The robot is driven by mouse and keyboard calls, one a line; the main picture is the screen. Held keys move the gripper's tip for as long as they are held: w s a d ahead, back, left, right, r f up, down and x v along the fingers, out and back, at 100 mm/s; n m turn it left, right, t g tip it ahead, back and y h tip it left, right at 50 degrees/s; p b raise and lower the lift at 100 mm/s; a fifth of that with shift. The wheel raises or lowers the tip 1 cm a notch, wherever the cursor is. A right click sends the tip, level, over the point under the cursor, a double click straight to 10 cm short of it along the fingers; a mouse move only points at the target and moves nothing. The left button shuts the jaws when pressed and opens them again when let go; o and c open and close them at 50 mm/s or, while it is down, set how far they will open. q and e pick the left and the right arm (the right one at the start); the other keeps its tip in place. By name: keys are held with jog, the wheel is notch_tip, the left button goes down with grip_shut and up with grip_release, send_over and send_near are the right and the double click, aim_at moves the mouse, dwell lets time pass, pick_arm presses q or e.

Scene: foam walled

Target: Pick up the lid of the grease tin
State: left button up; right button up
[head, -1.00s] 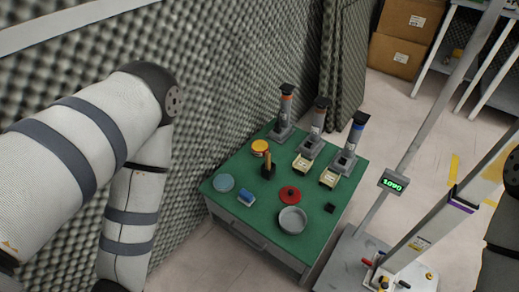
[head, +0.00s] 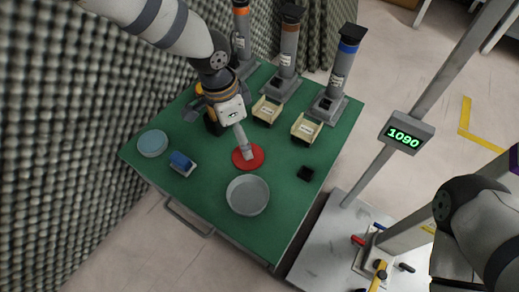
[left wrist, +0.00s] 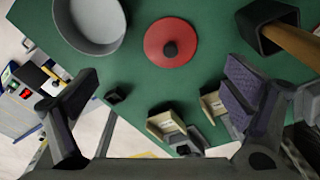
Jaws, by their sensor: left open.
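A flat round red lid (head: 256,163) with a black knob lies on the green table top. It also shows in the left wrist view (left wrist: 160,31), where its knob is bare. A round grey open tin (head: 240,207) stands beside it, nearer the front edge, also in the left wrist view (left wrist: 82,47). My left gripper (head: 243,148) is above the lid, covering part of it in the head view. In the left wrist view its fingers (left wrist: 160,108) are wide apart and empty, the lid lying beyond them. My right arm shows at the right edge; its gripper is out of view.
A black cup with a wooden handle (left wrist: 299,42) stands close to the lid. Two small labelled bins (head: 306,128) and tall dispensers (head: 340,75) stand at the back. A blue block (head: 181,161), a teal disc (head: 152,143) and a small black block (head: 306,173) lie around. A foam wall is left.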

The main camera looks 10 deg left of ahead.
pick_arm(q)
jog(key=w, duration=0.2)
jog(key=b, duration=0.2)
send_near(252, 164)
jog(key=shift+w+a+f, duration=0.75)
jog(key=shift+w+a, duration=0.1)
jog(key=shift+w, duration=0.05)
jog(key=f, duration=0.2)
jog(key=f+b, duration=0.1)
jog(key=f, duration=0.1)
jog(key=d+f+b, duration=0.1)
jog(key=f, duration=0.1)
jog(key=shift+w, duration=0.35)
jog(key=shift+r, duration=0.15)
pick_arm(e)
jog(key=shift+g, duration=0.4)
jog(key=f, duration=0.1)
jog(key=s+f, duration=0.1)
jog(key=f, duration=0.2)
jog(key=shift+s+a, duration=0.2)
jog(key=shift+s, duration=0.05)
pick_arm(q)
jog(key=c, duration=1.6)
jog(key=shift+s, duration=0.1)
jog(key=c, duration=0.4)
